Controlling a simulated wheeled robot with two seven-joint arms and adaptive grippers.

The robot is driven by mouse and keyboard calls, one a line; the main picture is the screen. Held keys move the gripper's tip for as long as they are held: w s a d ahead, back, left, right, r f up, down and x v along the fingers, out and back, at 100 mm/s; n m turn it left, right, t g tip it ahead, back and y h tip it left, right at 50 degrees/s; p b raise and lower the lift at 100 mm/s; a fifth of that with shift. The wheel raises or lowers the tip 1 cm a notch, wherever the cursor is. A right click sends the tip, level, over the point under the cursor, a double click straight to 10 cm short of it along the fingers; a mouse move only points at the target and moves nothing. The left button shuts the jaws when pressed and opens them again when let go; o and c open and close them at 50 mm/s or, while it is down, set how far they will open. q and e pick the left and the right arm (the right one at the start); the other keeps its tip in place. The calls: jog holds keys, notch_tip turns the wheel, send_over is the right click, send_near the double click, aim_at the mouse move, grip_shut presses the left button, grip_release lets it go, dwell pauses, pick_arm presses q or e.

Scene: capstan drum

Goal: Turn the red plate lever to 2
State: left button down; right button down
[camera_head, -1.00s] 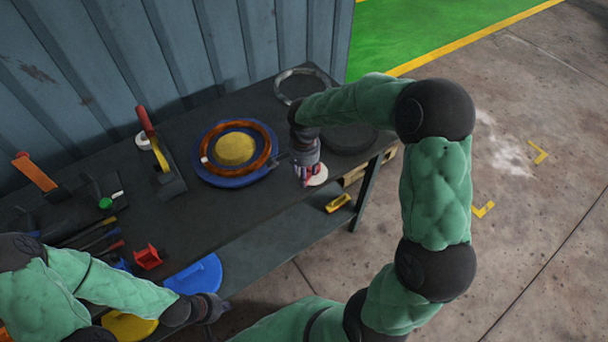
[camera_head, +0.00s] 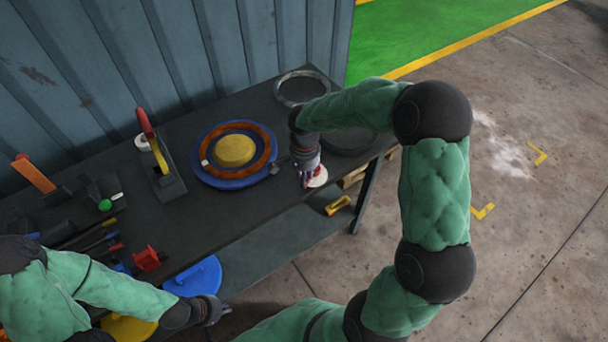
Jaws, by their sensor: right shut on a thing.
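A small pale round plate (camera_head: 320,180) sits near the table's right front corner, with a bit of red (camera_head: 317,171) showing at it. This looks like the red plate lever, mostly hidden by my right gripper (camera_head: 307,184). My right gripper points down at the plate and is shut on the red lever; the fingers hide most of the grip. Any numbers on the plate are too small to read. My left gripper (camera_head: 218,311) is at the table's front edge, away from the plate; its fingers are too small to judge.
A blue round base with a rust-brown ring and yellow centre (camera_head: 235,151) stands left of my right gripper. A red-handled lever (camera_head: 146,124) stands further left. A metal ring (camera_head: 279,91) lies behind. A yellow handle (camera_head: 338,205) is at the front edge.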

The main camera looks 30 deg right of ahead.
jog(key=n, duration=0.1)
jog(key=s+d+n+p, duration=0.1)
jog(key=n, duration=0.1)
jog(key=shift+s+d, duration=0.15)
jog(key=shift+s, duration=0.05)
jog(key=shift+s+d+n+p, duration=0.25)
jog(key=shift+d+n+p, duration=0.4)
jog(key=shift+n, duration=0.8)
jog(key=shift+s+d+n+p, duration=0.2)
jog(key=shift+d+n+p, duration=0.25)
jog(key=shift+d+n, duration=0.7)
jog(key=shift+s+d+n+p, duration=0.25)
jog(key=shift+d+n+p, duration=0.25)
jog(key=shift+n, duration=1.2)
jog(key=c, duration=1)
grip_release()
